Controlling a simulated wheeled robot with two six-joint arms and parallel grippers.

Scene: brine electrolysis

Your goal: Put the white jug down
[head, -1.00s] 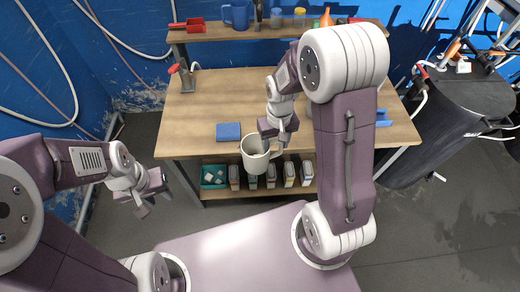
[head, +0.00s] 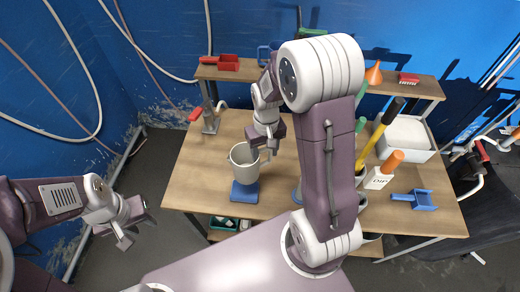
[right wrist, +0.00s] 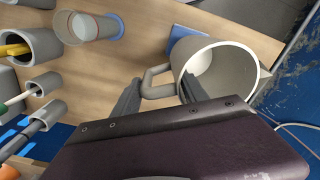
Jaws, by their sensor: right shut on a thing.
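The white jug (head: 241,165) is upright over the table (head: 195,180) in the head view. In the right wrist view the jug (right wrist: 240,62) shows its open mouth and its handle. My right gripper (head: 262,150) is shut on the jug at its handle side; the handle lies between the fingers in the right wrist view (right wrist: 158,92). A blue pad (head: 245,195) lies just in front of the jug and appears partly behind it in the right wrist view. Whether the jug's base touches anything is unclear. My left gripper (head: 132,232) is open and empty, left of the table.
A red-handled stand (head: 209,122) is at the table's back left. A glass beaker (right wrist: 90,27) shows in the right wrist view. The table's left part is clear.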

